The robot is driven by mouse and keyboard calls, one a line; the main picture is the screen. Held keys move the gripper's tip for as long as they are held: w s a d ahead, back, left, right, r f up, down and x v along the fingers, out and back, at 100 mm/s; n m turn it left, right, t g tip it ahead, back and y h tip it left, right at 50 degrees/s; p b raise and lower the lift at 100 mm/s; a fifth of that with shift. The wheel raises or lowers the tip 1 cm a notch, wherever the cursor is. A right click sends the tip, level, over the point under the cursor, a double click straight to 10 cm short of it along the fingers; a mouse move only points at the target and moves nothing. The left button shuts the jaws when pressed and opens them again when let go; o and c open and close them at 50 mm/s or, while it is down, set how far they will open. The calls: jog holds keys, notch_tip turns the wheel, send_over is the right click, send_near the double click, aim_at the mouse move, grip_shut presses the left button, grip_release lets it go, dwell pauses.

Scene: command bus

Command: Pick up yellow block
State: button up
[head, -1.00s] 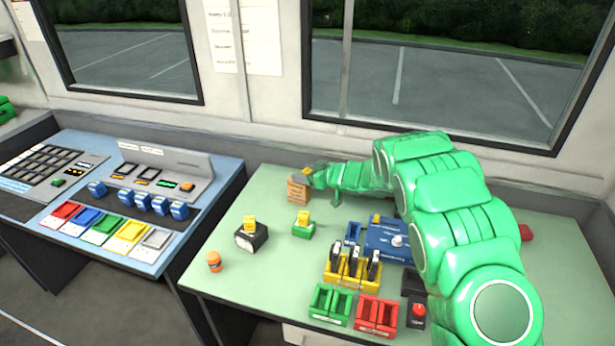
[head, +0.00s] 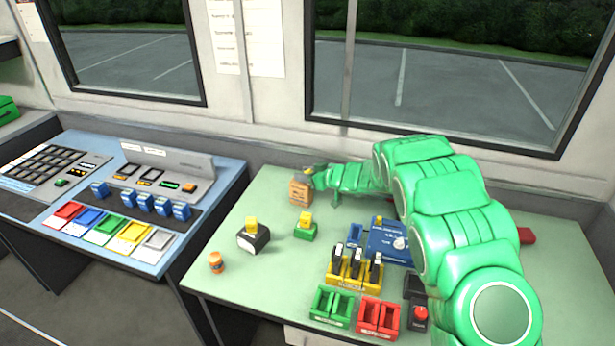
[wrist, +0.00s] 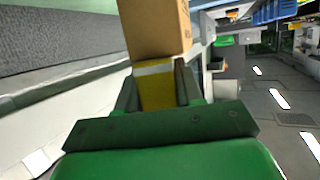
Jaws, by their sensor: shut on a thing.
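My gripper (wrist: 157,90) is shut on a yellow block (wrist: 155,88) in the wrist view; a pale strip crosses the block near its top. A brown cardboard box (wrist: 155,28) shows just beyond the block; I cannot tell whether they touch. In the head view my gripper (head: 312,176) is at the back of the green table, beside the box (head: 300,192), and its fingers are too small to make out.
An orange jar (head: 216,262) stands at the table's (head: 235,285) front left. A console (head: 165,175) stands left.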

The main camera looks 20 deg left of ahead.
jog(key=shift+r, duration=0.6)
notch_tip(320, 180, up, 2)
jog(key=shift+s+r, duration=0.1)
jog(key=shift+r, duration=0.05)
jog(key=s+d+r, duration=0.6)
jog(key=s+r, duration=0.3)
jog(key=s, duration=0.3)
jog(key=w+a+f, duration=0.2)
jog(key=w, duration=0.1)
jog(key=w+a+f, duration=0.3)
jog(key=w, duration=0.1)
jog(key=w+a+f, duration=0.3)
jog(key=w, duration=0.1)
jog(key=shift+w+a, duration=0.2)
jog(key=shift+a, duration=0.05)
jog(key=shift+w+a+f, duration=0.2)
jog(key=shift+w+f, duration=0.25)
jog(key=shift+f, duration=1.7)
